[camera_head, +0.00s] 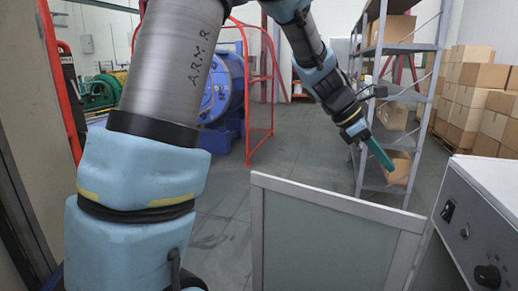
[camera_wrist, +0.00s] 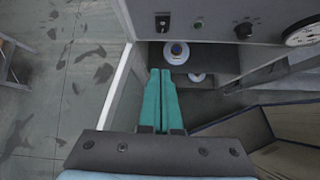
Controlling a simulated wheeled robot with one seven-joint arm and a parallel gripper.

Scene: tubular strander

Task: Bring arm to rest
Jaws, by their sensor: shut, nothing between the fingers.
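My arm rises on the left of the head view and reaches across the top to the right. My gripper (camera_head: 379,154) hangs at its end, pointing down and right, in front of the grey metal shelf. Its teal fingers lie together with nothing between them. In the wrist view my gripper (camera_wrist: 160,72) also shows shut and empty. It points toward a control cabinet (camera_wrist: 225,25) with knobs, and the fingertips appear beside two round white-rimmed items in the cabinet's opening.
A metal shelf (camera_head: 409,48) with cardboard boxes stands behind my gripper. Stacked boxes (camera_head: 476,88) are at the right. A framed panel (camera_head: 325,235) and a control cabinet (camera_head: 480,215) stand close in front. A red-framed guard and a blue machine (camera_head: 222,90) are behind. Grey floor (camera_head: 305,140) lies open in the middle.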

